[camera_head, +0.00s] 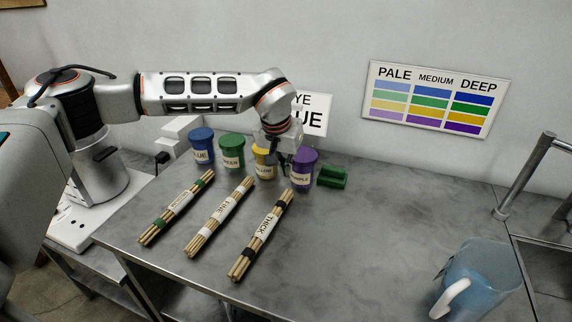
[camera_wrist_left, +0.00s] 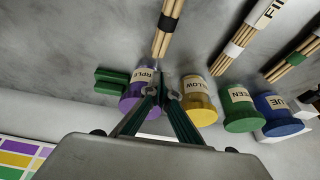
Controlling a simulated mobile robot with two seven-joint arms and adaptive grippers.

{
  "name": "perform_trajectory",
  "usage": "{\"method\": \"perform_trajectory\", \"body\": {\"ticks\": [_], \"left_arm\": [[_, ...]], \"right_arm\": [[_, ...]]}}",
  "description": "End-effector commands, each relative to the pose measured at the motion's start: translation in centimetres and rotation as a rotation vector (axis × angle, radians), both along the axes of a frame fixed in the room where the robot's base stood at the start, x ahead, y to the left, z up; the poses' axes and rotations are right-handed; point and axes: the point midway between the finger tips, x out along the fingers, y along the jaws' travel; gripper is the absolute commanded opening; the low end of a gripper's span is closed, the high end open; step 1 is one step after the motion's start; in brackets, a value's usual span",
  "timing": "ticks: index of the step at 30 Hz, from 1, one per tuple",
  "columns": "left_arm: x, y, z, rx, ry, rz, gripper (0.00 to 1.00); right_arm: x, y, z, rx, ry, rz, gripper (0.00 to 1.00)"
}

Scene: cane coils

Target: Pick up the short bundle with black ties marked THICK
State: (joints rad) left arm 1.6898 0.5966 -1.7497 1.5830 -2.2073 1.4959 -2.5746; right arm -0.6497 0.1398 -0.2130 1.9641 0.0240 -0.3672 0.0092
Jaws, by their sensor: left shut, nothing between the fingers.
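The bundle with black ties and a white label reading THICK (camera_head: 264,229) lies on the grey table, the rightmost of three bundles. Its far end points toward the purple jar. Part of it, with one black tie, shows at the top of the left wrist view (camera_wrist_left: 168,24). My left gripper (camera_head: 284,163) is over the jars at the far end of the bundle, between the yellow and purple jars in the picture. Its fingers (camera_wrist_left: 163,84) are together and empty, apart from the bundle. My right gripper does not show.
A FINE bundle with white ties (camera_head: 220,216) and a green-tied bundle (camera_head: 177,207) lie to the left. Blue (camera_head: 202,147), green (camera_head: 231,152), yellow (camera_head: 264,164) and purple (camera_head: 303,170) jars stand behind. A green block (camera_head: 332,177) and blue jug (camera_head: 482,278) are right; the middle right is clear.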

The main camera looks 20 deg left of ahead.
Motion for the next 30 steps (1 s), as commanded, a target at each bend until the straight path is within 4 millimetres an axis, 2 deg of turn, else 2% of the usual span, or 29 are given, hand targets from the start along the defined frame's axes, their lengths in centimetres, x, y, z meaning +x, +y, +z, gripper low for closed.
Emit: {"method": "perform_trajectory", "body": {"ticks": [1, 6, 12, 25, 30], "left_arm": [[0.2, -0.1, -1.1, 0.0, 0.005, 0.001, 0.0], [1.1, -0.1, -3.6, -0.002, 0.003, 0.0, 0.0], [1.8, -0.2, -5.2, -0.002, 0.0, 0.0, 0.0], [1.9, -0.2, -5.5, -0.002, 0.0, -0.001, 0.0], [0.4, -0.1, -5.0, 0.0, -0.001, -0.002, 0.0]], "right_arm": [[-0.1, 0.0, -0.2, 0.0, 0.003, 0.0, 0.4], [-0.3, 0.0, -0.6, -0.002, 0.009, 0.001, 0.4], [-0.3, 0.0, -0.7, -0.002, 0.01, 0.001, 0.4], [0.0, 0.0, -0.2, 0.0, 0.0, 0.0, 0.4], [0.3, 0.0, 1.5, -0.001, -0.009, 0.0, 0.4]]}}
